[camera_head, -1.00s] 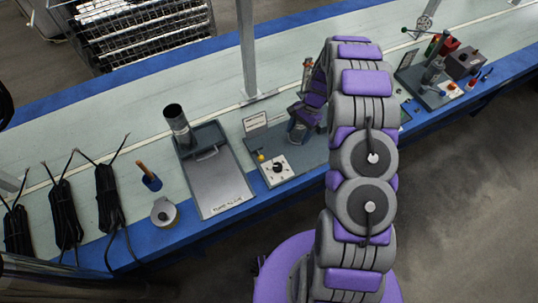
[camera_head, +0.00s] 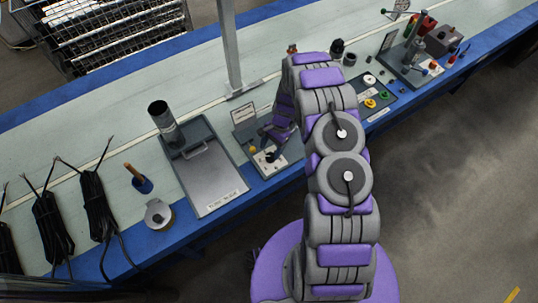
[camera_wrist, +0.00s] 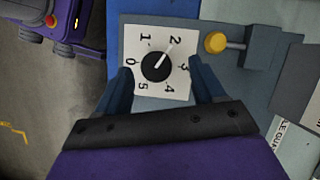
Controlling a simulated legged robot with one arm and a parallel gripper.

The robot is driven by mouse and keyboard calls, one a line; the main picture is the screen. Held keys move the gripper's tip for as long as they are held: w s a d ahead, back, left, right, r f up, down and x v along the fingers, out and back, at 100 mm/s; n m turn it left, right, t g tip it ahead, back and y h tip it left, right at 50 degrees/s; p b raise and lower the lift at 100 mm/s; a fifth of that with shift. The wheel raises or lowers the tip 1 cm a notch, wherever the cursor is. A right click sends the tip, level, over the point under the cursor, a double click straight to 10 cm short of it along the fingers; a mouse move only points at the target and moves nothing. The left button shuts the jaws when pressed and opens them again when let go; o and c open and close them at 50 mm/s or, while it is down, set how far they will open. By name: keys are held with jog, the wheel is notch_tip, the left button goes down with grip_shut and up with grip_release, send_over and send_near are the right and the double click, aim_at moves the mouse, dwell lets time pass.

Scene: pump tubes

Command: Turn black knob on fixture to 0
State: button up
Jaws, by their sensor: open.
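The black knob (camera_wrist: 156,67) sits on a white dial plate (camera_wrist: 136,35) with numbers 0 to 5. Its white pointer line aims at the 2; the 0 is on the left side. My gripper (camera_wrist: 160,68) is open in the wrist view, with one dark blue finger left and one right of the knob, apart from it. In the head view my gripper (camera_head: 272,149) is over the white dial plate (camera_head: 264,169) and mostly hides the knob there.
A yellow-tipped lever (camera_wrist: 216,43) on a grey block stands beside the dial. In the head view a grey tray (camera_head: 207,175) with an upright cylinder (camera_head: 165,122) lies left of the fixture. Another fixture with coloured buttons (camera_head: 371,103) lies to the right.

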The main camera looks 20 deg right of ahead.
aim_at(271, 156)
jog(key=shift+d+x, duration=0.25)
jog(key=shift+x, duration=0.95)
jog(key=shift+s+d+f, duration=0.15)
jog(key=shift+d+f, duration=0.45)
jog(key=shift+a, duration=0.65)
jog(key=shift+c, duration=0.3)
jog(key=shift+a, duration=0.25)
jog(key=c, duration=0.3)
jog(key=shift+d, duration=0.6)
jog(key=c, duration=0.5)
jog(key=shift+c, duration=0.9)
jog(key=shift+a, duration=0.1)
jog(key=shift+a, duration=0.1)
